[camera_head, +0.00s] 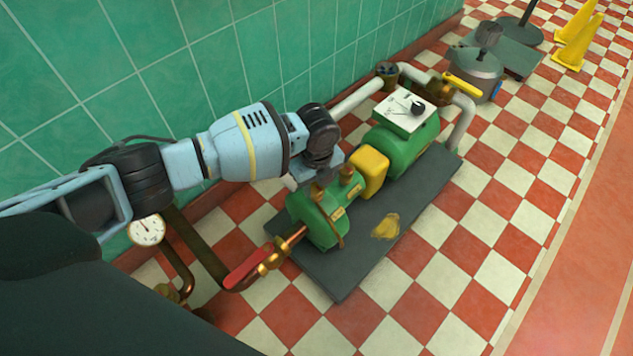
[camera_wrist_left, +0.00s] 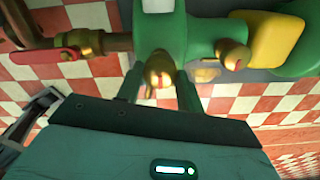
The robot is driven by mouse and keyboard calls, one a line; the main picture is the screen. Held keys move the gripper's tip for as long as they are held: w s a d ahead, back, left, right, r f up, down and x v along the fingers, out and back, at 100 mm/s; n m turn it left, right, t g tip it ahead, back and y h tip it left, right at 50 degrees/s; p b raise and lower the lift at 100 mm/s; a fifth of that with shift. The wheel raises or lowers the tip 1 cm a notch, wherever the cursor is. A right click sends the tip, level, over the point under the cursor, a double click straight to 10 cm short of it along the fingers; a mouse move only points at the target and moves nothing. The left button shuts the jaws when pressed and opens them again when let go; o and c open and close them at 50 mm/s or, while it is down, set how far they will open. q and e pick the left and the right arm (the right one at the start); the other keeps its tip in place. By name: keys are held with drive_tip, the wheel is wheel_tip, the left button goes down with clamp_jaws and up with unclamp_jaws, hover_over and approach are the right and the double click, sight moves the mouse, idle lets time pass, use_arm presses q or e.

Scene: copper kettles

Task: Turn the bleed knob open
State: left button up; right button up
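A green pump (camera_head: 318,222) stands on a dark base plate, with two brass fittings on its casing. One brass fitting, which looks like the bleed knob, lies between my left fingers in the left wrist view (camera_wrist_left: 158,72); in the head view my gripper largely covers it. The other brass fitting (camera_head: 347,172) is nearer the yellow coupling and outside the fingers (camera_wrist_left: 232,54). My left gripper (camera_head: 306,180) is low over the pump casing. Its fingers (camera_wrist_left: 159,88) are apart, one on each side of the knob, with gaps showing. My right gripper is out of view.
A red-handled valve (camera_head: 247,268) sits on the pipe left of the pump; a gauge (camera_head: 147,230) is beyond it. The yellow coupling (camera_head: 370,172), motor box (camera_head: 402,110) and yellow-handled valve (camera_head: 462,84) lie rightward. A green tiled wall (camera_head: 230,50) runs behind.

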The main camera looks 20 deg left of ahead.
use_arm(q)
drive_tip(key=c, duration=0.4)
drive_tip(key=shift+c, duration=0.2)
